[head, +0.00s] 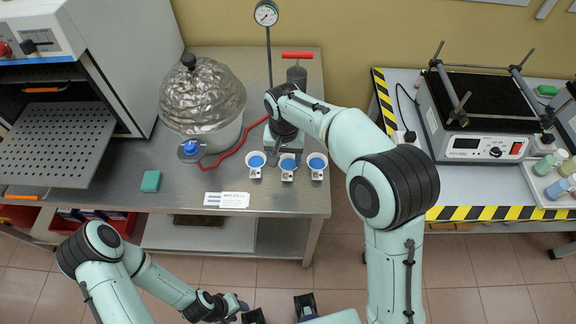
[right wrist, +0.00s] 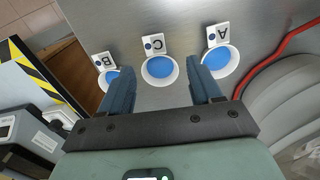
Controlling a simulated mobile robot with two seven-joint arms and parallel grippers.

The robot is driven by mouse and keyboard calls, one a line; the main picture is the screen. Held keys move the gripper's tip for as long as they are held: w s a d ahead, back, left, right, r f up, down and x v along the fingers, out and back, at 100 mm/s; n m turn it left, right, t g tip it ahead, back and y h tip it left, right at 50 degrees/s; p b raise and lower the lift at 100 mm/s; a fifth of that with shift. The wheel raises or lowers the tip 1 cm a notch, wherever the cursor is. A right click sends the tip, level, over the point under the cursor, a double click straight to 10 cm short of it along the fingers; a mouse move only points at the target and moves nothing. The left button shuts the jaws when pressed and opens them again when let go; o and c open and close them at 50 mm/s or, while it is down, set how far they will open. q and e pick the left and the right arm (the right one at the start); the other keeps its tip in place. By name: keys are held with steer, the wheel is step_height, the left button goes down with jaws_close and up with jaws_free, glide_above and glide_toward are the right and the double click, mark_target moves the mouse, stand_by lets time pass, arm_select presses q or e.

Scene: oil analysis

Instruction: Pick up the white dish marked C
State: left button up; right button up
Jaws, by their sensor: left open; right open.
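The white dish marked C (head: 288,167) holds blue contents and stands in the middle of three dishes near the steel bench's front edge. In the right wrist view, dish C (right wrist: 160,70) and its lettered tab show between the fingers. My right gripper (right wrist: 164,88) is open and empty, with a finger to each side of dish C's picture; I cannot tell its height above the dish. In the head view, my right gripper (head: 284,146) is just behind the dishes, partly hidden by its arm. My left gripper (head: 279,309) is open at the bottom edge, in front of the bench.
Dish A (right wrist: 220,62) and dish B (right wrist: 108,78) stand close on either side of C. A glass-domed vessel (head: 202,95), red hose (head: 232,150) and gauge stand (head: 268,50) are behind. White cards (head: 235,200) and a green block (head: 151,181) lie left.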

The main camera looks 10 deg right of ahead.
mark_target(287, 174)
step_height(287, 174, down, 3)
steer(key=shift+w+r, duration=0.1)
steer(key=f, duration=0.4)
steer(key=shift+s+d+f, duration=0.2)
steer(key=shift+s+d, duration=0.1)
steer(key=shift+s, duration=0.1)
steer(key=shift+f, duration=0.4)
steer(key=c, duration=1.1)
